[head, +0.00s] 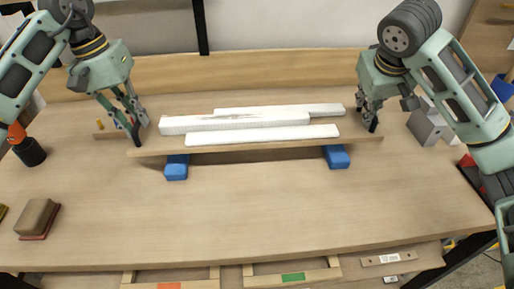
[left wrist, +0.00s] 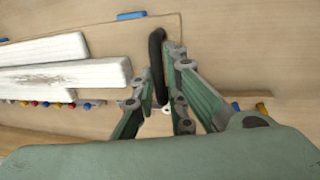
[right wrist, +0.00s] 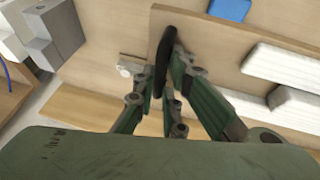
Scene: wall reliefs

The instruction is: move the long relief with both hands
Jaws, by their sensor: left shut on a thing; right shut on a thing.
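The long relief is a thin wooden board (head: 268,149) bearing white raised strips (head: 237,122). It lies level across the middle of the workbench, over two blue blocks (head: 176,167) (head: 337,157); I cannot tell whether it touches them. My left gripper (head: 138,127) is shut on the board's left end, and my right gripper (head: 369,116) is shut on its right end. The board's end shows between the fingers in the left wrist view (left wrist: 137,32) and in the right wrist view (right wrist: 205,45). The fingers partly hide both ends.
A brown block (head: 37,216) lies at the left and a black cup-like item (head: 30,152) stands behind it. Grey blocks (head: 426,122) stand right of my right gripper. A wooden back rail (head: 270,72) runs behind the board. The bench (head: 260,220) is clear in front.

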